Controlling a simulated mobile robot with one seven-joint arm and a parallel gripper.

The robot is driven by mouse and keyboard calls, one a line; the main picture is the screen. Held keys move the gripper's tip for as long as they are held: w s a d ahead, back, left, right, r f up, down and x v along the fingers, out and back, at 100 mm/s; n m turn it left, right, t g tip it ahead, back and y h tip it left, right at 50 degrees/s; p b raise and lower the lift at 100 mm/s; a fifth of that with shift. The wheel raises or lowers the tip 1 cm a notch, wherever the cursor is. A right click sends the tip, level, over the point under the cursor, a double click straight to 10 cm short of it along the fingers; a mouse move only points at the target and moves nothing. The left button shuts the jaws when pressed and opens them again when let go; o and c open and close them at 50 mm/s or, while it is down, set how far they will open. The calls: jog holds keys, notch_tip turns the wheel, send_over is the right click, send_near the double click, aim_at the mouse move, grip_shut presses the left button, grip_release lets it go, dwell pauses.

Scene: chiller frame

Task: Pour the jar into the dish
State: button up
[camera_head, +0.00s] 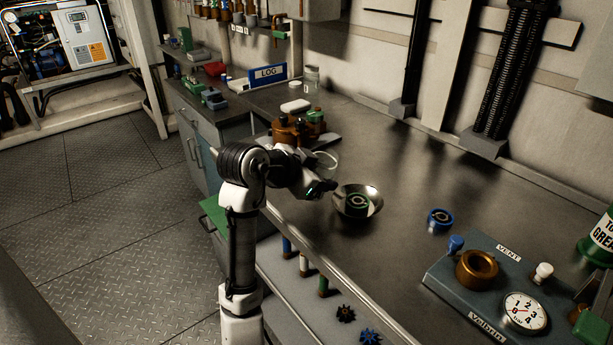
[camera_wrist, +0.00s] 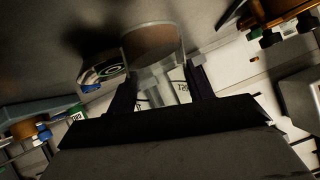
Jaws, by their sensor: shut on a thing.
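In the head view, a shallow metal dish (camera_head: 377,192) sits on the dark bench top, with a green-edged dark ring (camera_head: 357,203) inside it. My gripper (camera_head: 327,187) is just left of the dish, close to its rim. In the wrist view, my gripper (camera_wrist: 160,88) is shut on a clear glass jar (camera_wrist: 152,48), which stands out between the two dark fingers. The dish (camera_wrist: 82,68) shows beside the jar, to its left. I cannot clearly make out the jar in the head view, nor tell its contents or exact tilt.
A brown valve-like fixture (camera_head: 293,130) stands behind my arm. A blue ring (camera_head: 440,219) lies right of the dish, before a blue-grey gauge panel (camera_head: 480,290). Another glass jar (camera_head: 311,78) stands by the LOG sign (camera_head: 268,73). The bench behind the dish is clear.

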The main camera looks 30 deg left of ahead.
aim_at(328, 166)
jog(key=d+r+m+y, duration=0.1)
jog(key=w+d+r+m+g+y, duration=0.1)
jog(key=y, duration=0.1)
jog(key=shift+d, duration=0.35)
jog(key=shift+s+a+f+m+g+y+b, duration=0.15)
jog(key=shift+f+g+y+b, duration=0.15)
jog(key=shift+f+b, duration=0.15)
jog(key=shift+a+f+m+g+y+b, duration=0.1)
jog(key=shift+f+m+g+y+b, duration=0.15)
jog(key=shift+b, duration=0.25)
jog(key=shift+a+r+y+p, duration=0.1)
jog(key=shift+r+y+p, duration=0.25)
jog(key=shift+r+y, duration=0.25)
jog(key=shift+f, duration=0.1)
jog(key=shift+f+m+g+y+b, duration=0.2)
jog(key=shift+m+g+y+b, duration=0.05)
jog(key=shift+m+y+b, duration=0.3)
jog(key=shift+a, duration=0.1)
